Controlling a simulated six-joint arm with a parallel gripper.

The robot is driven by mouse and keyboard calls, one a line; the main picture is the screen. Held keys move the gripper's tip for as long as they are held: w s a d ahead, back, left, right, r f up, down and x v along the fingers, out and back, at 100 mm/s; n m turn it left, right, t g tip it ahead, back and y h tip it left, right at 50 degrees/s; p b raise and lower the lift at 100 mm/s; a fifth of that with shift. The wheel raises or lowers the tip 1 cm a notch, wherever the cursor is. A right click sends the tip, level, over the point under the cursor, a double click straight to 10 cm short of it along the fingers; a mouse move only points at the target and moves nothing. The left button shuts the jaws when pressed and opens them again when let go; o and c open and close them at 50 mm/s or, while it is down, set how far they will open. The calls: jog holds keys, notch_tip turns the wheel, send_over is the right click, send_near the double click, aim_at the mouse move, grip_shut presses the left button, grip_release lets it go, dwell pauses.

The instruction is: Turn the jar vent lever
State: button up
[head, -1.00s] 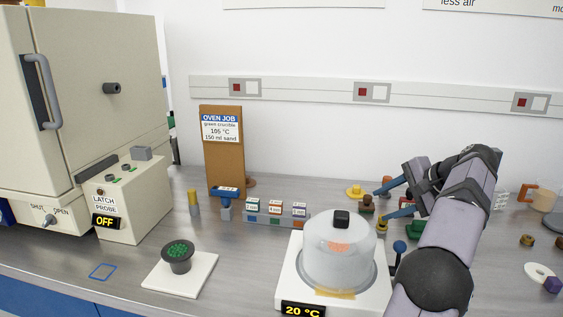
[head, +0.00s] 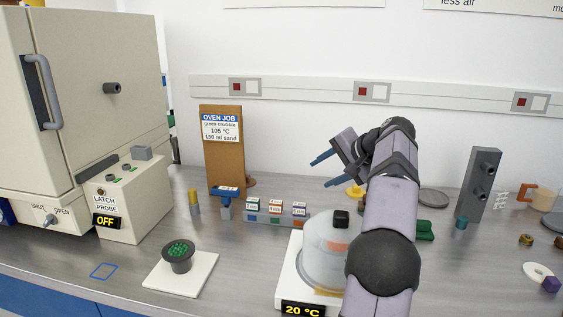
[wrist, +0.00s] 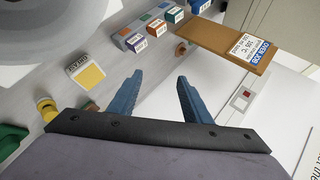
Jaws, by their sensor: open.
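The clear jar (head: 325,235) with a black knob on top stands on a white heater base (head: 287,283) whose display reads 20 °C. My arm covers the jar's right side. The vent lever is not visible now; the place right of the jar is behind my arm. My gripper (head: 321,172) is open and empty, raised behind and above the jar, with its blue fingers pointing left. In the wrist view my gripper (wrist: 160,78) has nothing between its fingers. A large pale round shape, possibly the jar, fills the upper left there.
An orange OVEN JOB board (head: 222,150) stands at the back, with a rack of small labelled boxes (head: 275,212) before it. A green-filled crucible (head: 179,256) sits on a white plate at the left. A grey post (head: 479,185) stands at the right. The oven (head: 85,100) bounds the left.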

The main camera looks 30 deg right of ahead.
jog(key=w+a+r+n, duration=0.2)
jog(key=w+a, duration=0.4)
jog(key=a, duration=0.4)
jog(key=shift+w+r+n+t+y+b, duration=0.3)
jog(key=shift+r+n+t+y+b, duration=0.1)
jog(key=shift+n, duration=0.1)
jog(key=shift+c, duration=0.2)
